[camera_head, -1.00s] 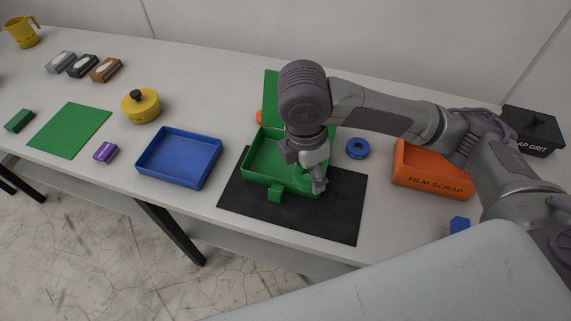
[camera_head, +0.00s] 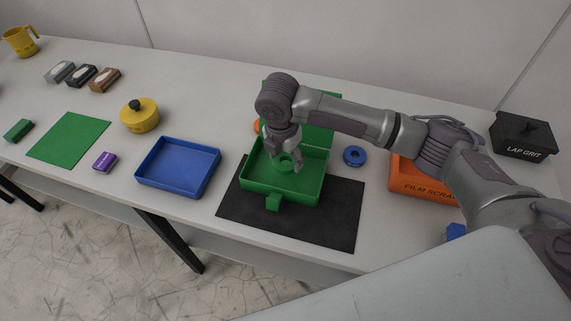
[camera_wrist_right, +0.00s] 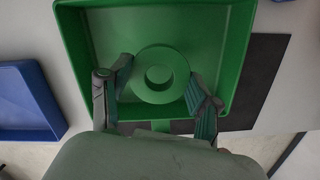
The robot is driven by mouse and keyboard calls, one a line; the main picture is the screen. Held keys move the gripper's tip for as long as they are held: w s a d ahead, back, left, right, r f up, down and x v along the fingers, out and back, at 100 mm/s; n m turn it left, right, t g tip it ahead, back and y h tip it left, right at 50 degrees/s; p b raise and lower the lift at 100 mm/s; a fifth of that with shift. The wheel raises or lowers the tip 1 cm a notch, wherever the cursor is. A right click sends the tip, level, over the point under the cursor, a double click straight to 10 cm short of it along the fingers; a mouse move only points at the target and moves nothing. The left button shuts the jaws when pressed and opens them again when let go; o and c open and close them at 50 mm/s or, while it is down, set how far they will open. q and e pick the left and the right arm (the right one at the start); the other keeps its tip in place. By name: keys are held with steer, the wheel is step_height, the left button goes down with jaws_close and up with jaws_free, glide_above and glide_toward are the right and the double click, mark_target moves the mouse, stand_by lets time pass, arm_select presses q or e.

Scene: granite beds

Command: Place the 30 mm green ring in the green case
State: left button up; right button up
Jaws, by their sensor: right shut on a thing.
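The green case (camera_head: 255,186) stands open on a dark mat, with its lid (camera_head: 322,130) raised at the back. My right gripper (camera_head: 284,161) points down into the case and is shut on the green ring (camera_head: 287,168). In the right wrist view the ring (camera_wrist_right: 163,55) sits between the two fingers (camera_wrist_right: 160,84), over the case floor (camera_wrist_right: 115,35). Whether the ring touches the floor is hard to tell. My left gripper is not in view.
A blue tray (camera_head: 150,181) stands left of the mat (camera_head: 325,225). A blue ring (camera_head: 355,156) and an orange film scrap bin (camera_head: 408,185) are to the right. A yellow lidded pot (camera_head: 140,119) is farther left. An orange thing behind the case is mostly hidden.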

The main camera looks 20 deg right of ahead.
mark_target(286, 167)
step_height(286, 167, down, 3)
steer(key=shift+p, duration=0.4)
steer(key=shift+f, duration=0.5)
steer(key=o, duration=1.2)
steer(key=shift+f, duration=0.15)
steer(key=shift+o, duration=0.2)
step_height(286, 167, up, 12)
steer(key=a+b, duration=0.1)
steer(key=shift+s+b, duration=0.4)
